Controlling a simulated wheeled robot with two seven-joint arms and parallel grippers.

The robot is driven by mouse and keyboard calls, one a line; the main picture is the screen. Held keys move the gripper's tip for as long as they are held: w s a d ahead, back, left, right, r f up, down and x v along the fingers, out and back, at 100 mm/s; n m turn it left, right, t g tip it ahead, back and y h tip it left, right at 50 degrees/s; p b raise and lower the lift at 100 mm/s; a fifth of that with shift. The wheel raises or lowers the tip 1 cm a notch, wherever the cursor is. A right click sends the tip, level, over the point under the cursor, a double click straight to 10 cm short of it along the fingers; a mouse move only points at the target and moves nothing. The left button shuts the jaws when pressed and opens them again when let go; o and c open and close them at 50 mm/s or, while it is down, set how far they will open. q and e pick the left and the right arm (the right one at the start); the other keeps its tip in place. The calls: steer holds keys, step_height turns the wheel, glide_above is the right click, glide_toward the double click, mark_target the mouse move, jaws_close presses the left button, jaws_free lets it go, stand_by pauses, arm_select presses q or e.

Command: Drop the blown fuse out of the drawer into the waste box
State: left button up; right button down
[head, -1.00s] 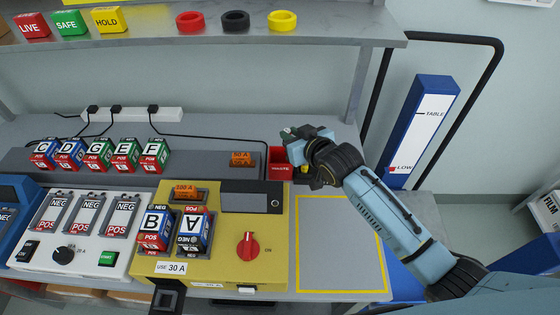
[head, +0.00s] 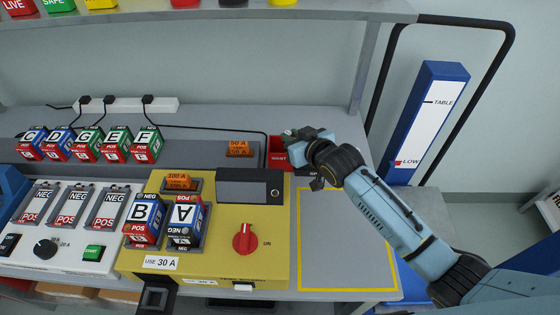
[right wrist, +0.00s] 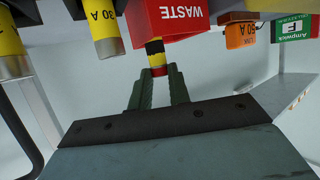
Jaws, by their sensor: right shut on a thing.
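The red waste box (head: 279,156) stands on the grey table behind the yellow unit. My right gripper (head: 290,136) is over the box's top right edge in the head view. In the right wrist view, which is upside down, my right gripper (right wrist: 158,77) is shut on a fuse (right wrist: 155,50) with yellow, black and red bands. The fuse is at the rim of the waste box (right wrist: 175,17); its far end is hidden. A black hollow part, apparently the drawer (head: 155,297), sticks out from the yellow unit's front. My left gripper is not in view.
The yellow unit (head: 215,262) holds modules A and B and has a red knob (head: 245,239). The yellow-outlined mat (head: 345,240) is clear.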

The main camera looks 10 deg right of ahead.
steer(key=c, duration=1.2)
jaws_free()
steer(key=shift+c, duration=0.2)
steer(key=p+v, duration=0.2)
steer(key=v, duration=1.1)
steer(key=shift+s, duration=0.2)
